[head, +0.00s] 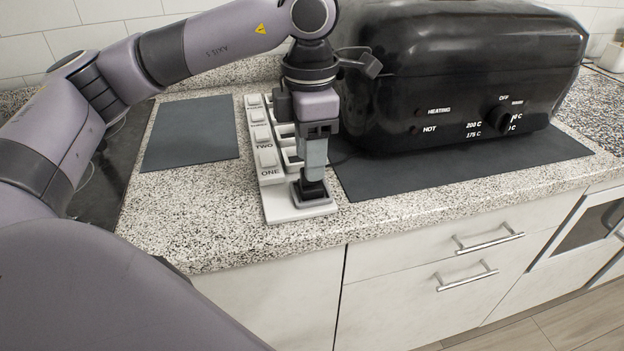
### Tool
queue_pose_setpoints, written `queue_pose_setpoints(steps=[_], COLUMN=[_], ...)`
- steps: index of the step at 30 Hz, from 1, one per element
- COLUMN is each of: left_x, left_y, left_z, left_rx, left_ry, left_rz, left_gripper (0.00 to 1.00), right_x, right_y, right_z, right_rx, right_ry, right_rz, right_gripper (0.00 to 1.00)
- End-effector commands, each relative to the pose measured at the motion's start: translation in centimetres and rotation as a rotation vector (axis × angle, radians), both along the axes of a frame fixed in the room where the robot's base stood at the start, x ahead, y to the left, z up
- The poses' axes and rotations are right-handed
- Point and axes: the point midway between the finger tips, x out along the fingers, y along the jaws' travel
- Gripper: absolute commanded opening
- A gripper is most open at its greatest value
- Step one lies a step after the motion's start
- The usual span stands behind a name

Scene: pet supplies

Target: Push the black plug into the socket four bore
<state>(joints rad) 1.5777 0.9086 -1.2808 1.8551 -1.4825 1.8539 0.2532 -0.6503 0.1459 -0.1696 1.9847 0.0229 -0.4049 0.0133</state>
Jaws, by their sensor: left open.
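The white socket strip (285,213) lies on the counter, with raised labelled blocks along its left side and a row of bores on its right. My left gripper (313,172) points down over the nearest bore, beside the label ONE. It is open, with its fingers just above a black piece (312,190) that looks like the black plug, at that bore. I cannot tell how deep it sits. My gripper and wrist hide part of the farther bores. My right gripper is not in view.
A large black roaster (460,70) stands on a dark mat (450,170) close to the right of the strip. Another dark mat (192,134) lies flat to the left. The speckled counter (210,220) is clear in front, down to its edge.

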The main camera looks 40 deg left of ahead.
Motion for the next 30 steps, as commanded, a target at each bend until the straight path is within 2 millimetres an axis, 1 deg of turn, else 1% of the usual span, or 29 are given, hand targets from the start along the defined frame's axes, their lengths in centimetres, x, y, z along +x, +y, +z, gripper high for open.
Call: queue_pose_setpoints(steps=[1,3,6,13,14,15,18,30], left_x=[0.0,0.0,0.0,0.0,0.0,0.0,0.0,0.0], left_y=[0.1,0.0,0.0,0.0,0.0,0.0,0.0,0.0], left_z=[-0.8,-1.8,-2.6,-2.8,-2.8,-2.8,-2.8,-2.9], left_rx=[0.000,0.000,-0.002,-0.002,-0.002,-0.002,-0.002,-0.001], left_ry=[0.004,0.004,0.001,0.001,0.001,0.001,0.001,0.003], left_rz=[0.001,0.001,0.000,0.000,0.000,0.000,0.001,0.000], left_gripper=[0.47,0.47,0.47,0.47,0.44,0.31,0.00,0.00], right_x=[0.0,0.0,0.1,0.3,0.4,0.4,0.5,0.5], right_y=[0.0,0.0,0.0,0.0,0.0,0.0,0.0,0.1], right_z=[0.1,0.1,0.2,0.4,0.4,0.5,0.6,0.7], right_rx=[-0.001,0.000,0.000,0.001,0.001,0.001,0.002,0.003], right_ry=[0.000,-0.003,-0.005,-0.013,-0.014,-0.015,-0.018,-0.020], right_rz=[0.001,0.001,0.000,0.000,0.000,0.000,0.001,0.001], right_gripper=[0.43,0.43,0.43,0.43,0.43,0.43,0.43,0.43])
